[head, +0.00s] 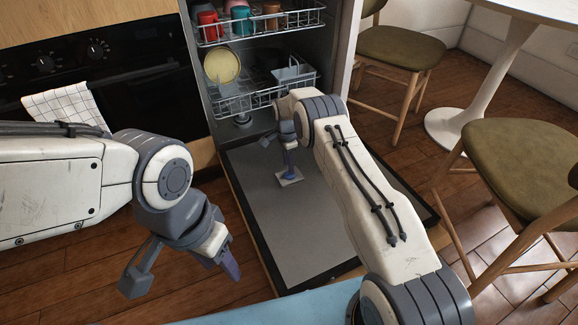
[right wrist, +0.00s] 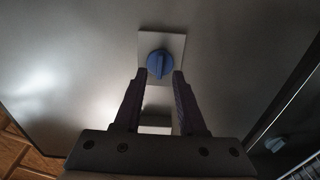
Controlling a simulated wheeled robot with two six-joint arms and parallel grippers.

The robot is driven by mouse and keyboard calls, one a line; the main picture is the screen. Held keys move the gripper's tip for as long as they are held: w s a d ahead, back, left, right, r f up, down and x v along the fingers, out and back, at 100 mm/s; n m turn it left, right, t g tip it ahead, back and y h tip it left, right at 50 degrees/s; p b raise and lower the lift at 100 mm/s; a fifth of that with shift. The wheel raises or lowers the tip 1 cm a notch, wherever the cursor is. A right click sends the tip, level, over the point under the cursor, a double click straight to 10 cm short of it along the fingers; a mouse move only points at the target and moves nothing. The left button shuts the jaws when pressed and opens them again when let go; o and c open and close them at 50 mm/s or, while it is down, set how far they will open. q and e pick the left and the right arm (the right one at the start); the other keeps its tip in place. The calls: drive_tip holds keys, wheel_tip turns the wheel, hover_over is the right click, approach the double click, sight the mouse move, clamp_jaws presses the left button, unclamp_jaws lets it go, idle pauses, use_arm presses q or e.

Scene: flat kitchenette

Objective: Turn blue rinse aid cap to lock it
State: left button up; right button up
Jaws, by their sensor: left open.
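The blue rinse aid cap (right wrist: 160,64) is round with a raised grip ridge, which runs nearly upright in the right wrist view. It sits on a pale square plate (right wrist: 175,43) on the inner face of the lowered dishwasher door. The plate also shows in the head view (head: 291,181), where the gripper mostly covers the cap. My right gripper (right wrist: 159,73) is open, its fingertips on either side of the cap's lower part in the picture, with gaps visible. Contact cannot be told. My left gripper (head: 183,274) is open and empty, left of the door above the floor.
The dishwasher door (head: 285,235) lies open and flat. Behind it are a lower rack (head: 270,97) with a yellow plate (head: 222,65) and an upper rack (head: 265,27) with cups. Chairs (head: 400,47) and a white table (head: 505,60) stand at the right.

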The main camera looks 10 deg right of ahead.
wheel_tip(320, 180, up, 8)
drive_tip(key=p, duration=0.2)
drive_tip(key=shift+a+f+p, duration=0.15)
drive_tip(key=shift+f+p, duration=0.1)
drive_tip(key=shift+p, duration=0.15)
